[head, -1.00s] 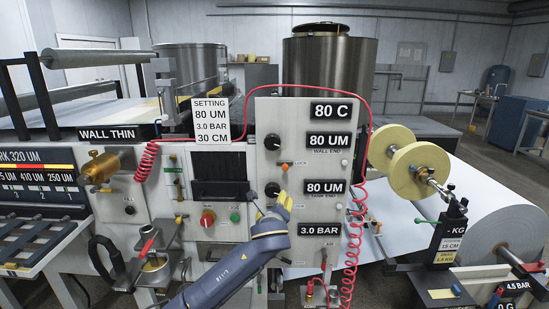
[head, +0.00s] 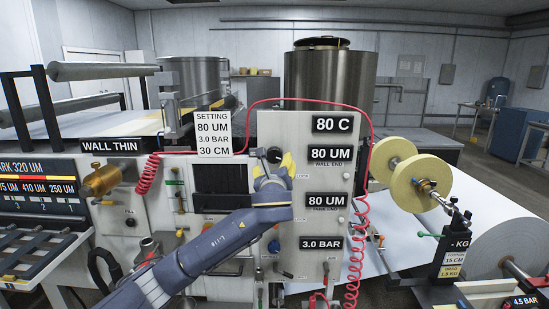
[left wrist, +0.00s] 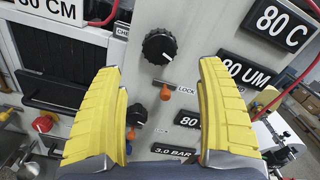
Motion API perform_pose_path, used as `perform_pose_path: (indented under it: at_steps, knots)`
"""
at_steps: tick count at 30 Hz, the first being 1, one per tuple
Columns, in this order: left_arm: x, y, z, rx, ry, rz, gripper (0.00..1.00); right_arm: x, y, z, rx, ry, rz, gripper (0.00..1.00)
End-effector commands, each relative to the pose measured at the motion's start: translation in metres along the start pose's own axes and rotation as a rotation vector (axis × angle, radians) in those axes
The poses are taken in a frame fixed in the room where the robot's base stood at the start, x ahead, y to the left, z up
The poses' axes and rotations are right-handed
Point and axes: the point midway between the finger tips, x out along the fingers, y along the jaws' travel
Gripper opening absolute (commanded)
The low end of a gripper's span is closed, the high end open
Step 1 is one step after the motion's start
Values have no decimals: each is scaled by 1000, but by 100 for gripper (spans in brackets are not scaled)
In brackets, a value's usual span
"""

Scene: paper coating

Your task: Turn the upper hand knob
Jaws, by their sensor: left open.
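The upper hand knob (head: 273,155) is a black ribbed knob with a white mark on the grey control panel (head: 332,265). It shows in full in the left wrist view (left wrist: 159,46), just beyond and between the fingertips. My left gripper (head: 272,164) is open in front of the panel, its yellow fingers pointing up toward the knob. In the left wrist view the fingers (left wrist: 158,66) are wide apart and empty, with no visible contact with the knob. The lower black knob (left wrist: 137,113) shows between the fingers and is hidden behind my arm in the head view.
An orange lock lever (left wrist: 166,92) sits below the upper knob. Black labels such as 80 UM (head: 331,154) line the panel's right side. A red coiled hose (head: 354,265) hangs at its right edge, near a cream roll (head: 421,182). A setting card (head: 212,133) stands left.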

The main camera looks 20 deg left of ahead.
Motion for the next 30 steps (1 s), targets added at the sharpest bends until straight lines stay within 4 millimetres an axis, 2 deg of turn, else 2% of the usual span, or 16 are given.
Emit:
perform_pose_path:
  at_steps: [6, 15, 21, 30]
  knots:
    - [40, 1, 1, 2, -2, 2, 74, 0, 0, 0, 0, 0, 0, 44]
    - [80, 0, 0, 0, -1, 2, 74, 0, 0, 0, 0, 0, 0, 44]
    - [93, 0, 0, 0, 0, 1, 74, 0, 0, 0, 0, 0, 0, 44]
    - [98, 0, 0, -1, 0, 0, 74, 0, 0, 0, 0, 0, 0, 44]
